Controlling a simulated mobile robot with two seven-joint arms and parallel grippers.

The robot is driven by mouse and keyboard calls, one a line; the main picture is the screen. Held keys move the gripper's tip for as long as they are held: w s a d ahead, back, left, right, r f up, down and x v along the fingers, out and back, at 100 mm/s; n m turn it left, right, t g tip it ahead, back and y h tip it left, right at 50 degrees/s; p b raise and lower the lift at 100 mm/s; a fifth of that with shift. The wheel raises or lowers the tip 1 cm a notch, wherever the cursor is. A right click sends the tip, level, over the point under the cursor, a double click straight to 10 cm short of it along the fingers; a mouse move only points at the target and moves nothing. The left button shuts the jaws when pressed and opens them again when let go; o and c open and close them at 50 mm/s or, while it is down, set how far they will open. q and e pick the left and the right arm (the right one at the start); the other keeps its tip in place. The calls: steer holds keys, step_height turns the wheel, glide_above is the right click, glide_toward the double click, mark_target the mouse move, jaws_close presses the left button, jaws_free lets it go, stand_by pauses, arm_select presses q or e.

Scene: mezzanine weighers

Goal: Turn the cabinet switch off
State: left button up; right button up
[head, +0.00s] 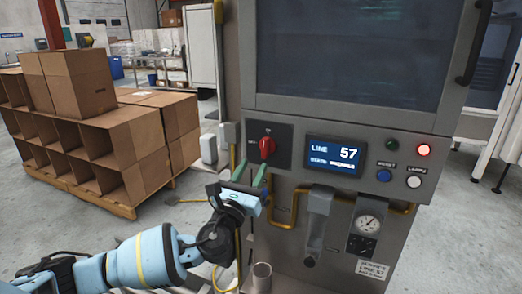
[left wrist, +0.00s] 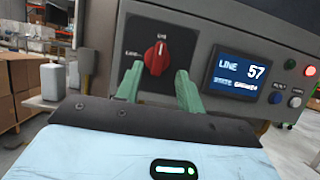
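The cabinet switch is a red rotary knob (head: 267,147) on a dark square plate at the left of the grey cabinet's control panel. In the left wrist view the knob (left wrist: 156,55) stands close to upright, its pointer near the upper label. My left gripper (head: 252,174) is just below and in front of the knob. Its two green fingers (left wrist: 155,85) are spread apart with nothing between them, and the knob shows beyond and between their tips, apart from them. My right gripper is not in view.
A lit display (head: 333,155) reading LINE 57 sits right of the knob. Several buttons, including a lit red lamp (head: 424,150), are further right. A yellow pipe (head: 285,222) and gauge (head: 368,224) are below. Cardboard boxes (head: 120,148) on a pallet stand at left.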

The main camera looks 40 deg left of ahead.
mark_target(263, 146)
arm_select(q)
steer(key=x, duration=0.7)
steer(key=shift+w+a+p, duration=0.1)
steer(key=shift+w+p, duration=0.1)
steer(key=shift+p, duration=0.15)
jaws_close()
